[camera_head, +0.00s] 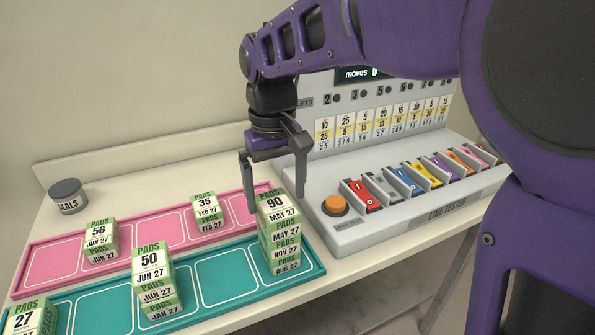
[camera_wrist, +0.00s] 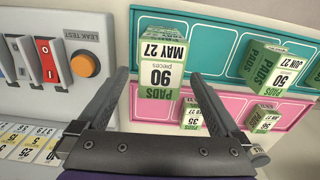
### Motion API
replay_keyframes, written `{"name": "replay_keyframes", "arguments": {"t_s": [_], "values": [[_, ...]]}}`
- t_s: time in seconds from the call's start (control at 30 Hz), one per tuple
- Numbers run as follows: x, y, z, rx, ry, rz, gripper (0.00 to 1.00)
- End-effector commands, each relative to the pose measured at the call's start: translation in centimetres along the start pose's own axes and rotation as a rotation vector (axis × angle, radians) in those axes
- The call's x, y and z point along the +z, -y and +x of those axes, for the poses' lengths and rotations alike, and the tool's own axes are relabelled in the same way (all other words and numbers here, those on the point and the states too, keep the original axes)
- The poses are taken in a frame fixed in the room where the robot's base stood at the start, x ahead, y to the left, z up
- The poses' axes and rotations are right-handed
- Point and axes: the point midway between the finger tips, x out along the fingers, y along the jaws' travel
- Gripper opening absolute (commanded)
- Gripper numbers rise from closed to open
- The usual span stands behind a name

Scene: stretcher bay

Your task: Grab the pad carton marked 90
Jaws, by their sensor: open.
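The pad carton marked 90 (camera_head: 277,207) is white and green and tops a stack of several cartons on the right end of the teal tray (camera_head: 221,272). In the wrist view the carton (camera_wrist: 162,72) shows upside down, ahead of and between the two fingers. My gripper (camera_head: 274,205) is open and empty, its fingers pointing down close to the stack's top. In the wrist view my gripper (camera_wrist: 158,84) has its fingers spread wide, and I see no finger touching the carton. I cannot tell the exact gap in depth.
A stack marked 50 (camera_head: 152,262) and one marked 27 (camera_head: 26,320) stand on the teal tray. A seals tin (camera_head: 68,196) is at the back left; a line tester (camera_head: 400,215) stands right.

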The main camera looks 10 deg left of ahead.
Motion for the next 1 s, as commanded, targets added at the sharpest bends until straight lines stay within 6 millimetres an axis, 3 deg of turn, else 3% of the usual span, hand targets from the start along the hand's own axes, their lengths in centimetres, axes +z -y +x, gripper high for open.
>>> {"name": "replay_keyframes", "arguments": {"t_s": [0.03, 0.2, 0.47, 1.0], "values": [[0.0, 0.2, 1.1, 0.0, 0.002, -0.001, 1.0], [0.0, 0.2, 2.8, 0.0, 0.002, -0.001, 1.0], [0.0, 0.2, 3.0, 0.0, -0.001, -0.001, 1.0], [0.0, 0.2, 3.0, 0.0, -0.001, -0.001, 0.06]]}}
